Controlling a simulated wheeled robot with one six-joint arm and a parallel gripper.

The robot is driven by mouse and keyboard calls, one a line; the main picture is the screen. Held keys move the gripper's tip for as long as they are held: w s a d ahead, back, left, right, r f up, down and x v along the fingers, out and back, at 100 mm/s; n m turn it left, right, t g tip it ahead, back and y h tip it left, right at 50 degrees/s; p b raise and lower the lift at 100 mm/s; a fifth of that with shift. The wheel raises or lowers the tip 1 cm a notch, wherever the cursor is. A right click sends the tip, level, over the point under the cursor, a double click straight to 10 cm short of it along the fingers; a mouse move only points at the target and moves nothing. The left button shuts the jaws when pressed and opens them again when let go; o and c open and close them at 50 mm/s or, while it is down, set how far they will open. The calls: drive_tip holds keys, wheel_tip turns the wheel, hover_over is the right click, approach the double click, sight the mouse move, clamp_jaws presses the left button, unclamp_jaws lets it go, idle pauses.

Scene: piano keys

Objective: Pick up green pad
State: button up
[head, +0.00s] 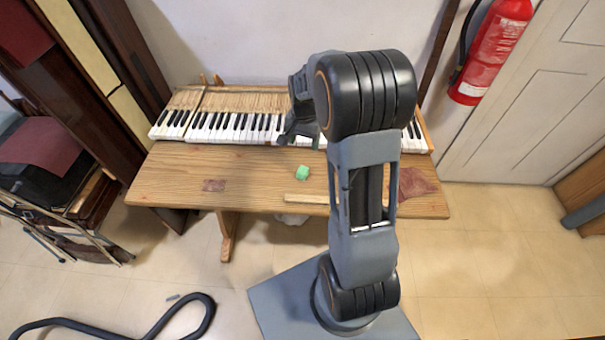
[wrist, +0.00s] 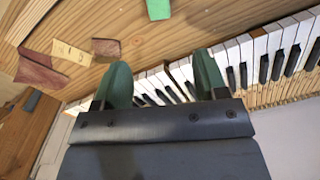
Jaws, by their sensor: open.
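The green pad (head: 302,172) is a small green block lying on the wooden table (head: 250,180), in front of the piano keys. In the wrist view the green pad (wrist: 158,9) shows at the top edge, partly cut off. My gripper (head: 298,138) is above the keys, behind the pad and apart from it. In the wrist view my gripper (wrist: 160,82) is open, its two dark green fingers spread with keys visible between them and nothing held.
Piano keys (head: 225,127) run along the back of the table. A light wooden strip (head: 306,199) and dark red patches (head: 214,185) lie on the tabletop. A red fire extinguisher (head: 490,50) hangs at the right. The tabletop left of the pad is mostly clear.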

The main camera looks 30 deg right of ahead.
hover_over(303, 169)
drive_tip(key=shift+m, duration=0.3)
wheel_tip(303, 169, down, 8)
drive_tip(key=shift+d, duration=0.15)
drive_tip(key=shift+a+f+p, duration=0.2)
drive_tip(key=shift+f+p, duration=0.4)
drive_tip(key=shift+f, duration=2.35)
drive_tip(key=c, duration=1.1)
drive_tip(key=shift+o, duration=0.2)
drive_tip(key=shift+r, duration=0.15)
